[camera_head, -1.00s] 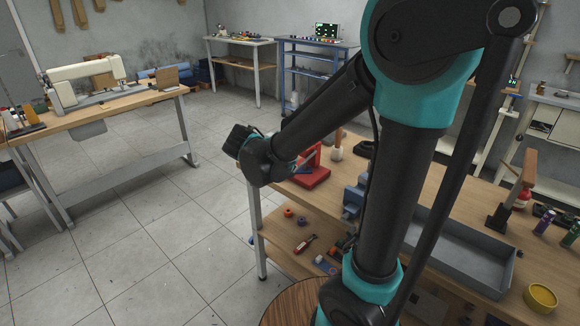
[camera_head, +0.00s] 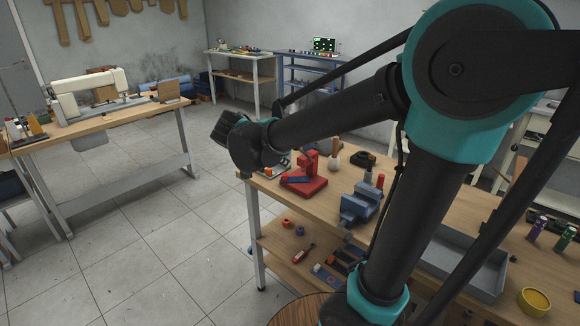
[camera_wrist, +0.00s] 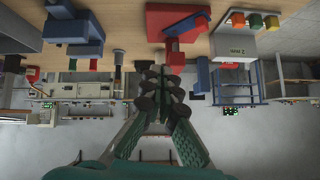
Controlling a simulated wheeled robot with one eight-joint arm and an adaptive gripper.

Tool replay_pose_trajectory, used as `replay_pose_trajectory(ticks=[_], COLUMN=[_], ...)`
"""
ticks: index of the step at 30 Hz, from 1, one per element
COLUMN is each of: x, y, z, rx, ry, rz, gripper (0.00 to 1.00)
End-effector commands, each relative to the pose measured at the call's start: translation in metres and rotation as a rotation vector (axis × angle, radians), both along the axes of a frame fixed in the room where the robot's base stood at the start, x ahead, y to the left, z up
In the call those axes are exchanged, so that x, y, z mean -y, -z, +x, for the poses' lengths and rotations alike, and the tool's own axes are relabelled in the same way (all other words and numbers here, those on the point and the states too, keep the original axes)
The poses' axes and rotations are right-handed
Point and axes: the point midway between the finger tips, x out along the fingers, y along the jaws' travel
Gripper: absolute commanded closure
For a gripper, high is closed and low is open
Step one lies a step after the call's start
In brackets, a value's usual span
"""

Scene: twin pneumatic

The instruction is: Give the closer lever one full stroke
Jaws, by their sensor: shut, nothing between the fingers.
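My gripper (camera_head: 220,126) is shut and empty, held in the air beyond the left end of the wooden workbench. Its closed fingers also show in the wrist view (camera_wrist: 163,78). A red device with a blue part (camera_head: 305,178) stands on the bench, right of the gripper and apart from it. The wrist view shows the bench upside down, with a red block (camera_wrist: 178,18) beyond the fingertips and a grey box labelled MAN 2 (camera_wrist: 228,46) right of it. I cannot tell which part is the closer lever.
A blue vise (camera_head: 362,204) stands on the bench (camera_head: 335,205), right of the red device. A grey tray (camera_head: 470,270) lies further right, partly behind my arm. A sewing table (camera_head: 105,115) stands at left. Open floor lies between the two.

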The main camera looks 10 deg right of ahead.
Motion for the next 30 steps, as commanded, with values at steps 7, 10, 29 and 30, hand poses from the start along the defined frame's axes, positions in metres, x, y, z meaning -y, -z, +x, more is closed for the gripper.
replay_pose_trajectory(ticks=[7, 10, 29, 30], x=[-0.021, -0.024, 0.014, 0.024], y=[-0.021, -0.025, 0.017, 0.03], z=[-0.019, -0.022, -0.04, -0.046], rx=[0.0, 0.0, -0.178, -0.231], ry=[-0.003, -0.001, -0.099, -0.14], rz=[0.0, 0.0, -0.002, 0.002], gripper=[1.0, 1.0, 1.0, 1.0])
